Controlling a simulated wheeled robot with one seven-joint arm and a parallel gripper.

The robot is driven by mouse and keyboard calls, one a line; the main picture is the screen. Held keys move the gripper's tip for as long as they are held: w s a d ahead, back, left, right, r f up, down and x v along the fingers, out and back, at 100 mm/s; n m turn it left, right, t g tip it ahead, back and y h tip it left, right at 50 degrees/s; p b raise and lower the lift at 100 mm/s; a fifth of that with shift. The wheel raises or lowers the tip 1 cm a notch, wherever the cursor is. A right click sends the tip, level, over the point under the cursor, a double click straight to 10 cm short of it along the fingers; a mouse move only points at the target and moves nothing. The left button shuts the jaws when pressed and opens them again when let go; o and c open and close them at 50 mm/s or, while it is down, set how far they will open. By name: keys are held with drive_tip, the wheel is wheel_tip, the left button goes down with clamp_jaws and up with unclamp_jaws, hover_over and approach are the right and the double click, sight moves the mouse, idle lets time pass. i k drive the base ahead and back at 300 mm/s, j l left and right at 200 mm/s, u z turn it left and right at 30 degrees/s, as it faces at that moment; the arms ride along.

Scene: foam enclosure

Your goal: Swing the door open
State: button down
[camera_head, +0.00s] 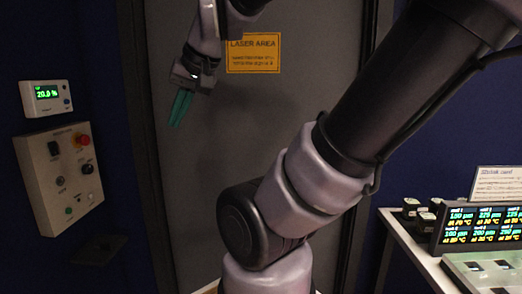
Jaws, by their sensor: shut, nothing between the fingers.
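The grey door (220,150) stands upright in the middle of the head view, behind my arm. It carries a yellow "LASER AREA" sign (253,54). The door looks closed in its frame, with no gap that I can see. My gripper (180,108) has green fingers and points down in front of the door's upper left part. The fingers are together and empty. No handle is visible; my arm covers much of the door's right and lower parts.
A control box (60,175) with a red button and a small display (46,97) are on the dark blue wall to the left. At the right, a table (412,243) bears a lit readout panel (485,224) and small items.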

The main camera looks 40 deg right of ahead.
sight(298, 60)
drive_tip(key=z, duration=1.05)
